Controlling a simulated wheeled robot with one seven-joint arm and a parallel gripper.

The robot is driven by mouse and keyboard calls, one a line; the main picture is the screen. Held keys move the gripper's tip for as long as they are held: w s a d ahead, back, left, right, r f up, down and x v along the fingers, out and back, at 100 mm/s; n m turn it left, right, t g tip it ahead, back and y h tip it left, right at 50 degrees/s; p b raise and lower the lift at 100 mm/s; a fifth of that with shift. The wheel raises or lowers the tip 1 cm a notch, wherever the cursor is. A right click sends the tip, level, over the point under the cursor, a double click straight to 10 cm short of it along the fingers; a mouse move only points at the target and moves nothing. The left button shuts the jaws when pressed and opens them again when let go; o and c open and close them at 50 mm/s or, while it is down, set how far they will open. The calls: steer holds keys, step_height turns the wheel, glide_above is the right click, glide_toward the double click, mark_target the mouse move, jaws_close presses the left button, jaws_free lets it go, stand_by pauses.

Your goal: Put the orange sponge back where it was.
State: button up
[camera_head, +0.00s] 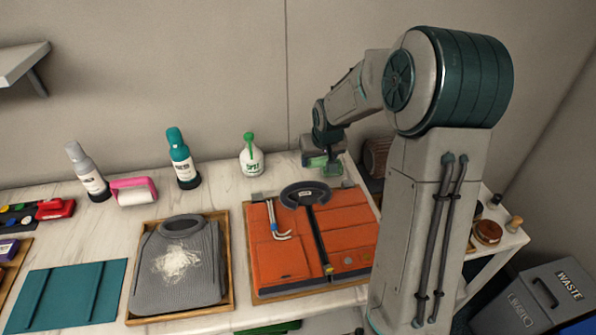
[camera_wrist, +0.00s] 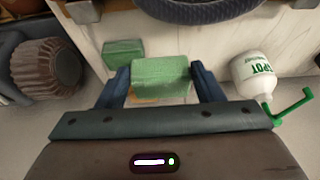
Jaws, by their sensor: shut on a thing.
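My gripper (camera_wrist: 161,88) is shut on a sponge (camera_wrist: 162,76), its fingers on either side. The face of this sponge that shows is green, with a patch of orange along its near edge. A second block, a green sponge (camera_wrist: 123,50), lies on the counter just left of the held one. In the head view my gripper (camera_head: 325,158) is low over the back right of the counter, with green blocks showing at it. I cannot tell whether the held sponge touches the counter.
A white spray bottle with a green nozzle (camera_head: 251,160) stands left of the gripper; a ribbed brown container (camera_head: 376,156) stands right. In front lies a tray with an orange tool roll (camera_head: 276,257) and a dark ring-shaped thing (camera_head: 304,194). Bare counter (camera_head: 220,184) shows further left.

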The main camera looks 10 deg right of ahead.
steer(key=w+a+f, duration=0.2)
steer(key=a, duration=0.1)
steer(key=w+a+f, duration=0.1)
steer(key=a, duration=0.1)
steer(key=shift+w+f, duration=0.25)
steer(key=shift+f, duration=0.05)
steer(key=shift+f+p, duration=0.5)
steer(key=shift+f, duration=1.5)
steer(key=shift+f, duration=0.1)
steer(key=shift+f, duration=0.15)
steer(key=o, duration=1)
steer(key=shift+r, duration=0.2)
